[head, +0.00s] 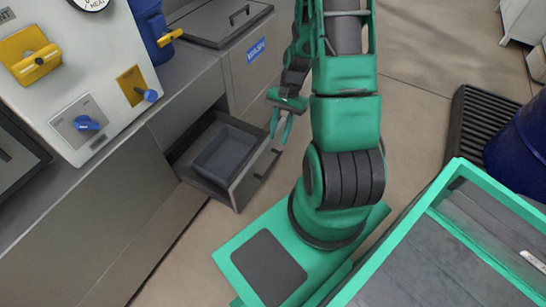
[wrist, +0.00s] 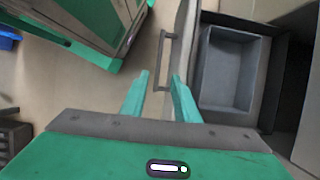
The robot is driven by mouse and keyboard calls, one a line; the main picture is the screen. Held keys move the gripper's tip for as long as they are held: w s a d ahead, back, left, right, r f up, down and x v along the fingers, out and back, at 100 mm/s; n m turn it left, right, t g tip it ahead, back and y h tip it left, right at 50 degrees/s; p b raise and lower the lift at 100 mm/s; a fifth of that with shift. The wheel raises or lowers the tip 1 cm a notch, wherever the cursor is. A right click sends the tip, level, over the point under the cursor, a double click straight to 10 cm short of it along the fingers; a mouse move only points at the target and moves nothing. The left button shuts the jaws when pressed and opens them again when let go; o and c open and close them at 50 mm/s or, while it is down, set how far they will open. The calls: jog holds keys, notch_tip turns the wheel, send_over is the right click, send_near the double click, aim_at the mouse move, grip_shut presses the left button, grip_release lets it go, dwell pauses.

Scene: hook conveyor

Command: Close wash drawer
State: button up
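The drawer also shows in the wrist view (wrist: 196,60), right of the fingers.
The blue "WASH" label (head: 256,50) is on the counter front. A panel with knobs (head: 88,124) stands on the counter at left. A green-rimmed cart (head: 395,235) is at lower right, and a blue barrel (head: 520,150) at far right.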

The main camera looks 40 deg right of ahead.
aim_at(272, 164)
jog(key=x, duration=1)
jog(key=shift+a+f, duration=0.1)
jog(key=shift+f, duration=0.2)
